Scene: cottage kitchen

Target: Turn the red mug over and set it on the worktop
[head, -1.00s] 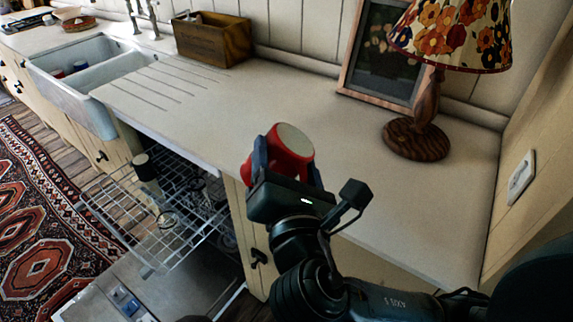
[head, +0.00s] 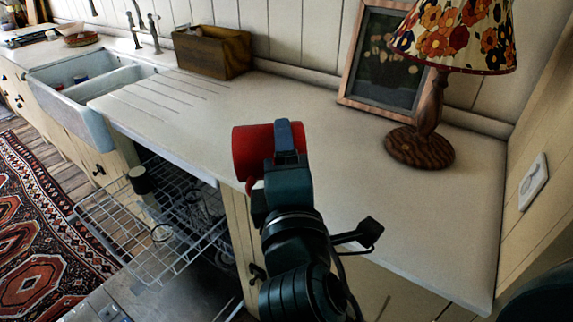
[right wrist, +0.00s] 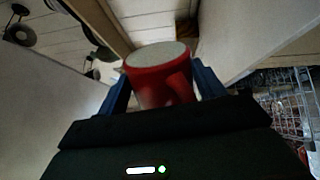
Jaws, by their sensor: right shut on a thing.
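My right gripper (head: 286,145) is shut on the red mug (head: 252,150) and holds it above the front part of the worktop (head: 330,115). In the head view the mug lies on its side in the air, with its handle low near the gripper. One blue finger crosses the mug; the other is hidden. I cannot tell whether that end is the base or the inside. My left gripper is not in view.
A lamp (head: 425,140) and a picture frame (head: 385,60) stand at the back right. A wooden box (head: 212,52) and a sink (head: 75,105) are at the left. A pulled-out dishwasher rack (head: 155,225) is below the worktop's front edge. The worktop's middle is bare.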

